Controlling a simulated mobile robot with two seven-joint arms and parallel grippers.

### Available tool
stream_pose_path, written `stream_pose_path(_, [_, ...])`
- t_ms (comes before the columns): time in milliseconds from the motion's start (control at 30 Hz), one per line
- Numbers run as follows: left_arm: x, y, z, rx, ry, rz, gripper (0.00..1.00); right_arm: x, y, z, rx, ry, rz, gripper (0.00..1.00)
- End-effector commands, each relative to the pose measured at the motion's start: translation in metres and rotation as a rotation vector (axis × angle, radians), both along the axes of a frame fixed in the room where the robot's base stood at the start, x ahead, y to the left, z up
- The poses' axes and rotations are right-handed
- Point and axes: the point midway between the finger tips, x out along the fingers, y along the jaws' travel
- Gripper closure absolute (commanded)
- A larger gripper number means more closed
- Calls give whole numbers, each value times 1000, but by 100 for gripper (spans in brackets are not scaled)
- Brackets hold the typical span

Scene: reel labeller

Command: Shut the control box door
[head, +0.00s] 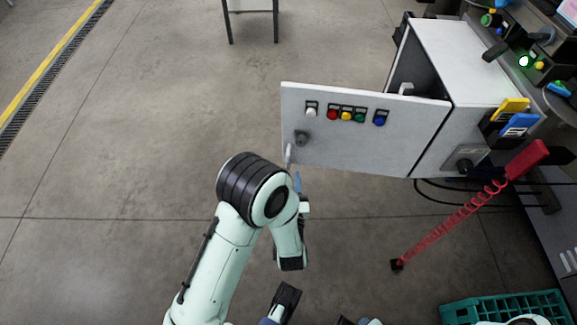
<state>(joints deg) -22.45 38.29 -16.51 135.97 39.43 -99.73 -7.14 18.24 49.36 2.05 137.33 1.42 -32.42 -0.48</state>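The grey control box (462,62) stands at the upper right in the head view. Its door (355,145) is swung wide open to the left, and the dark inside shows behind it. The door's outer face carries a white button, several coloured buttons, a dark round knob (301,138) and a small pale handle (289,154) near its free edge. My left arm reaches up below that edge. A blue tip of what looks like my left gripper (297,182) shows just below the handle; the arm hides the rest. Dark gripper-like parts at the bottom edge are cut off, and whose they are is unclear.
A red coiled cord (448,226) hangs right of the door down to the floor. A teal crate (480,312) stands at the lower right. A bench with coloured controls (523,62) is at the upper right. A stool (252,12) stands at the top. Floor left of the door is clear.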

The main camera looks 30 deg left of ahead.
Motion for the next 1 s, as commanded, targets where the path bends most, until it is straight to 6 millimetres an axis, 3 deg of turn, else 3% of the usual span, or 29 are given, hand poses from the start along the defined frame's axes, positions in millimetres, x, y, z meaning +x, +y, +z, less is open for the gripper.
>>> stream_pose_path(100, [19,13,0,0,-2,3,62,3,-2,-3,-4,-8,-4,57])
stream_pose_path(300, [37,24,-1,-1,-1,1,62,7,-4,-5,-9,-17,-7,57])
stream_pose_path(667, [41,26,-1,0,1,-1,62,7,-4,-5,-10,-19,-8,57])
stream_pose_path(800, [41,26,-1,0,2,-1,100,7,-4,-5,-10,-19,-8,57])
stream_pose_path(1000, [41,26,-1,0,2,-1,100,7,-4,-5,-10,-19,-8,57])
